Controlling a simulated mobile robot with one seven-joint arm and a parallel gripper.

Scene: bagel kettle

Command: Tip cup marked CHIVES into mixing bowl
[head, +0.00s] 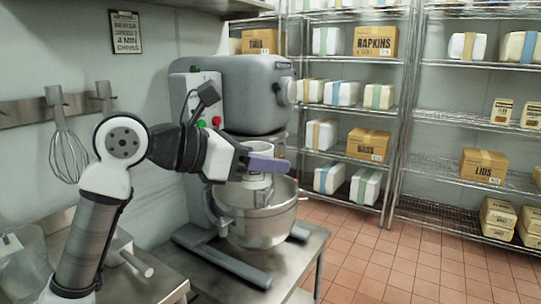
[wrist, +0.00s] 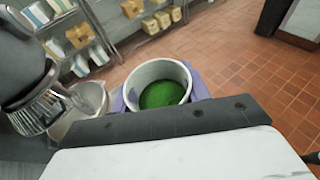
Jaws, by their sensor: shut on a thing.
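My gripper (head: 266,163), with purple fingers, is shut on a white cup (head: 258,182). In the wrist view the fingers sit on both sides of the cup (wrist: 158,70), and chopped green stuff lies inside it. The cup looks about upright; I cannot read its marking. The steel mixing bowl (head: 250,225) stands under the mixer head. In the head view the cup is in front of and overlaps the bowl's upper part. In the wrist view the bowl (wrist: 72,127) shows left of the cup, partly hidden by my gripper body.
The grey stand mixer (head: 235,95) rises close behind my gripper, and its wire attachment (wrist: 40,105) hangs over the bowl in the wrist view. A whisk (head: 66,150) hangs on the left wall. Wire shelves (head: 400,150) with boxes stand behind. Tiled floor (head: 390,265) is clear to the right.

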